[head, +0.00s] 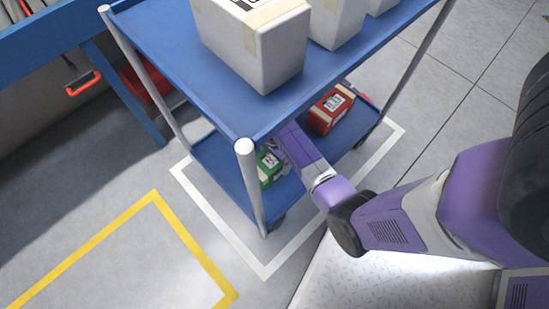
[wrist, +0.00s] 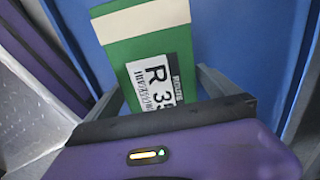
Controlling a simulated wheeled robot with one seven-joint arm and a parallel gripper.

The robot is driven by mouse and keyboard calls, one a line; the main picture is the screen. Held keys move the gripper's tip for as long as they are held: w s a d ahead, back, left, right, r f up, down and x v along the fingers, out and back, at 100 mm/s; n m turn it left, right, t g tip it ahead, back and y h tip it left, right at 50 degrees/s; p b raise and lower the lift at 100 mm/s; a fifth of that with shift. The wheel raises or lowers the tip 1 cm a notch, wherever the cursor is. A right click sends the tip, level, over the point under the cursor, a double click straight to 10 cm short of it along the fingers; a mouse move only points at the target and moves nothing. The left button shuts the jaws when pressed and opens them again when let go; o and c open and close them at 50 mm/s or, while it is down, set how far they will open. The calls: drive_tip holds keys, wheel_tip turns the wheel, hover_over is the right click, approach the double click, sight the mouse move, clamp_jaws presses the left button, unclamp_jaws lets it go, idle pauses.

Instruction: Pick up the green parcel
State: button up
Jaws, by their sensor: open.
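The green parcel (head: 267,167) lies on the lower shelf of the blue cart, near its front left post. In the wrist view the green parcel (wrist: 128,50) shows a pale tape band and a white label with a large R. My gripper (wrist: 162,85) is open, with one grey finger on each side of the parcel's near end. I cannot tell whether the fingers touch it. In the head view my gripper (head: 277,155) reaches in under the upper shelf beside the parcel, and the shelf partly hides both.
The cart's upper shelf (head: 190,60) hangs over my arm and carries white boxes (head: 262,50). A red parcel (head: 331,108) sits on the lower shelf (head: 222,172), to the right. A grey post (head: 248,185) stands close to the left. The floor in front is clear.

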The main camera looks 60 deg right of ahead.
drive_tip(key=shift+f, duration=0.75)
drive_tip(key=shift+r, duration=0.15)
drive_tip(key=c, duration=1.9)
